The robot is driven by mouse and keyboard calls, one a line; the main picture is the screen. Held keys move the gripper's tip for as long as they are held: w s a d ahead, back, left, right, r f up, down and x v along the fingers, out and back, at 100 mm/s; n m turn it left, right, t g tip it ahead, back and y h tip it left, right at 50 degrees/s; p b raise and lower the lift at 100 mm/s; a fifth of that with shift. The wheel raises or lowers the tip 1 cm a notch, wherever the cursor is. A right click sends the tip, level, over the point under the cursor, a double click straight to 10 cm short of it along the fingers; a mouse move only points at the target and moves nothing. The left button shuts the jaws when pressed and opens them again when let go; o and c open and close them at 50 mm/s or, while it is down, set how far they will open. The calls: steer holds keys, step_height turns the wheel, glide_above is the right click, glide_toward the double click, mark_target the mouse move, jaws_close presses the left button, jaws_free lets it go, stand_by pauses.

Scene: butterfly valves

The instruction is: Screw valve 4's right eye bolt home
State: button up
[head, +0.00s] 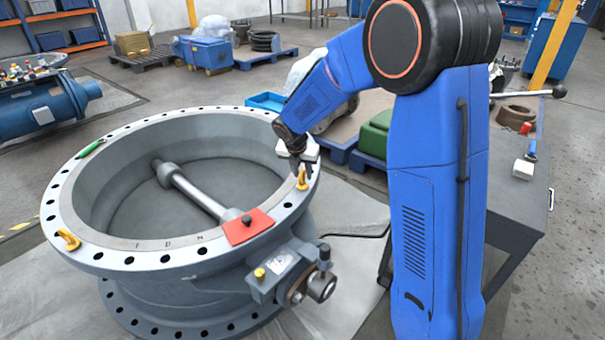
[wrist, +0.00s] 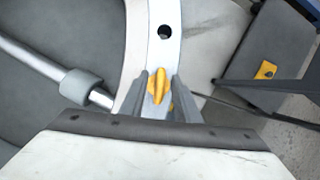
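Valve 4, a large grey ring-shaped butterfly valve body (head: 100,240), lies on its lower flange with its bore facing up. Its right eye bolt (head: 302,180) is yellow and stands on the right side of the top flange. In the wrist view the eye bolt (wrist: 157,84) shows between the two grey fingers, its ring seen nearly edge-on. My gripper (head: 301,168) points down just above the bolt. The fingers are apart, one on each side of the ring; no clear grip shows. The bolt's shank and seating are hidden. The left eye bolt (head: 69,239) sits at the flange's left front.
An orange-red plate (head: 248,226) with a dark knob lies on the front right flange. A green-handled tool (head: 90,148) rests on the far left rim. The valve's gearbox (head: 285,270) juts out front right. A grey table (head: 520,205) stands right of my arm.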

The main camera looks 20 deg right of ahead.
steer(key=shift+f, duration=0.3)
jaws_close()
steer(key=shift+w, duration=0.1)
